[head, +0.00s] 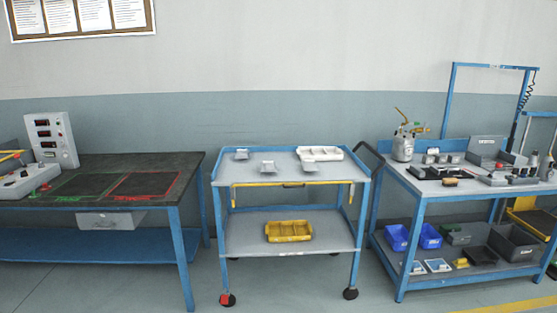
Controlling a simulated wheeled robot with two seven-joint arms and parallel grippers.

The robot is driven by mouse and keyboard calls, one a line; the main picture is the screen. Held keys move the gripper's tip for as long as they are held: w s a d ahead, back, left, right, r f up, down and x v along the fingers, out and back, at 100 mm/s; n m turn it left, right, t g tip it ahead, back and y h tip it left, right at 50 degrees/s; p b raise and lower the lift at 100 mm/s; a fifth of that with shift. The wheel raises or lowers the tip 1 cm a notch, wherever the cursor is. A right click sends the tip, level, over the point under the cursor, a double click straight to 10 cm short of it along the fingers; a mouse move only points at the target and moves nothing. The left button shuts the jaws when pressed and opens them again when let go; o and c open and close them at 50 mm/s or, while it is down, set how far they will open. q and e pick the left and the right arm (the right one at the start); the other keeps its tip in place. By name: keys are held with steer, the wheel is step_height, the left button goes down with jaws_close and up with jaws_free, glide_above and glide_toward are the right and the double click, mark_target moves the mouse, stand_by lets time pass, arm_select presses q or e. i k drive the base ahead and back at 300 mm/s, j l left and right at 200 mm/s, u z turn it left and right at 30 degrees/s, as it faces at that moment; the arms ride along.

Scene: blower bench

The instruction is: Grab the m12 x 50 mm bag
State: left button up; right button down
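No bag can be read as m12 x 50 mm from here. Two small flat packets with blue and white faces, a left one (416,267) and a right one (438,265), lie on the lower shelf of the right bench, near its front edge. Their labels are too small to read, so I cannot tell whether either is the bag. Neither of my grippers shows in the head view.
A blue cart (290,190) stands in the middle, with grey pieces and a white tray (320,153) on top and a yellow tray (288,231) below. The right bench (440,192) holds tools above, blue bins (397,238) and grey bins below. A dark-topped table (125,165) stands left.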

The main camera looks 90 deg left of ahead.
mark_target(308, 165)
steer(key=j+u, duration=0.25)
steer(key=u, duration=0.2)
steer(key=i+j+u, duration=0.15)
steer(key=u, duration=0.35)
steer(key=i+j+u, duration=0.15)
steer(key=j+u, duration=0.15)
steer(key=u, duration=0.15)
steer(key=i+j+u, duration=0.15)
steer(key=u, duration=0.3)
steer(key=i+u, duration=0.2)
steer(key=u, duration=0.25)
steer(key=i+u, duration=0.25)
steer(key=i, duration=0.4)
steer(key=i+u, duration=0.2)
steer(key=i, duration=0.4)
steer(key=i+l+u, duration=0.25)
steer(key=i, duration=0.4)
